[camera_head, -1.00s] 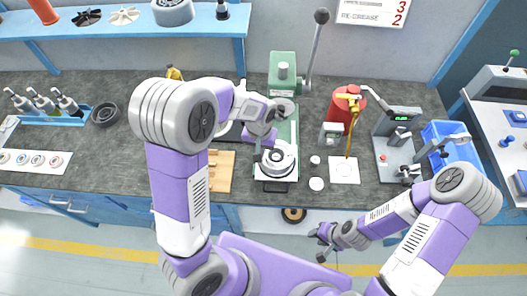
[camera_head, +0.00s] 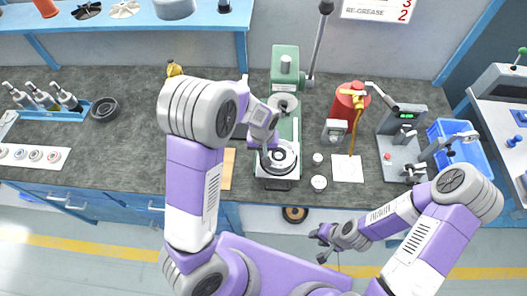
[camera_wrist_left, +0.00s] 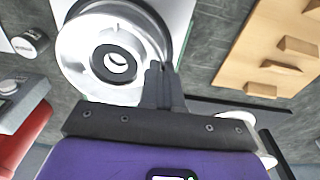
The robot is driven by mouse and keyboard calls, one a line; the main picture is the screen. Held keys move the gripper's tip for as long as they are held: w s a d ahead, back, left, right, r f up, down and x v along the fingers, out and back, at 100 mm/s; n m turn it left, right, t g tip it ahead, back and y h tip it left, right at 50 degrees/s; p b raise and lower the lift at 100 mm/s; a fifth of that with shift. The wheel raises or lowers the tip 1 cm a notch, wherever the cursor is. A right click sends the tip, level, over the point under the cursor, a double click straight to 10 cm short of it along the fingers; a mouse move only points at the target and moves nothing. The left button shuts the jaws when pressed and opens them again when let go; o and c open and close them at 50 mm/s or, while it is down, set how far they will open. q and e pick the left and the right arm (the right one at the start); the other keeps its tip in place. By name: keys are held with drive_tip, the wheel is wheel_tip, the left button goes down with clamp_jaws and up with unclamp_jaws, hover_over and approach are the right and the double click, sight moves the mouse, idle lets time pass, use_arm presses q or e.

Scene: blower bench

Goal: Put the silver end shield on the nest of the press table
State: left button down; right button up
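The silver end shield (camera_wrist_left: 88,50), a round disc with a central bore, is at the nest on the press table; it also shows in the head view (camera_head: 280,157). I cannot tell whether it is fully seated. My left gripper (camera_wrist_left: 160,70) has its fingers close together on the shield's rim; in the head view the left gripper (camera_head: 266,160) is at the shield's left side. The press table (camera_head: 277,184) stands below the green press (camera_head: 285,65). My right gripper (camera_head: 318,246) is open and empty in front of the bench.
A wooden block rack (camera_wrist_left: 265,50) lies beside the press. Small round parts (camera_head: 318,182), a red can (camera_head: 346,103), a grey test stand (camera_head: 400,145) and a blue bin (camera_head: 455,150) stand to the right. The press lever (camera_head: 320,40) rises behind.

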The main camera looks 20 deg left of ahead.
use_arm(q)
drive_tip(key=shift+r, duration=0.15)
drive_tip(key=c, duration=1.4)
unclamp_jaws()
drive_tip(key=shift+o, duration=0.2)
wheel_tip(320, 180, up, 12)
drive_tip(key=s+p, duration=0.1)
drive_tip(key=p, duration=0.1)
drive_tip(key=shift+p, duration=0.3)
drive_tip(key=shift+s+d, duration=0.1)
